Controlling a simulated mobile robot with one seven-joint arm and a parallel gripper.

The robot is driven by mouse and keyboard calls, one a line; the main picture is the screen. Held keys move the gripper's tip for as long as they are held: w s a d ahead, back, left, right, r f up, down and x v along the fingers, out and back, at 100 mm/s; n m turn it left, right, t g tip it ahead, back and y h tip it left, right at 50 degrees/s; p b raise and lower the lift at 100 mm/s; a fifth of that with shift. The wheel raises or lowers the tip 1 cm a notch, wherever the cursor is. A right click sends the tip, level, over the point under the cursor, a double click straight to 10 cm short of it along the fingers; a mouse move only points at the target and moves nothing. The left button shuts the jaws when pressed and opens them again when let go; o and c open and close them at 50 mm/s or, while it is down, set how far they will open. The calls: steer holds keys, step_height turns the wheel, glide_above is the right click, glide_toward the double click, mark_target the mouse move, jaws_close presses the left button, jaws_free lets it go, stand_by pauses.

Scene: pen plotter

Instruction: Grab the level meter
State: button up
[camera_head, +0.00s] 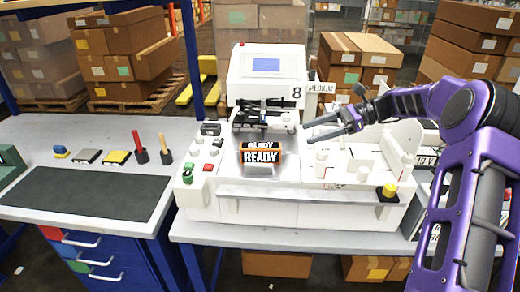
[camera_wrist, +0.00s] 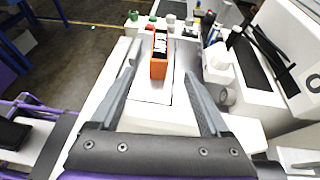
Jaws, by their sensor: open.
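No item in view is clearly marked as a level meter, so I cannot tell for sure which one it is. An orange-framed black block with white "READY" lettering (camera_head: 261,154) stands upright on the white machine's deck. In the wrist view the orange block (camera_wrist: 159,56) shows beyond my fingers, in the gap between them. My gripper (camera_head: 312,131) is open and empty, above the deck to the right of the block, with its fingers pointing left. The fingers appear apart from the block.
The white plotter (camera_head: 266,65) has a blue screen and a black carriage behind the block. Several small knobs stand left of the block, including a green one (camera_head: 188,173). A yellow knob (camera_head: 389,190) is at the front right. A dark mat (camera_head: 85,193) covers the left bench.

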mark_target(260, 149)
steer(key=x, duration=1.6)
steer(key=shift+b, duration=0.4)
steer(key=shift+r, duration=0.1)
jaws_close()
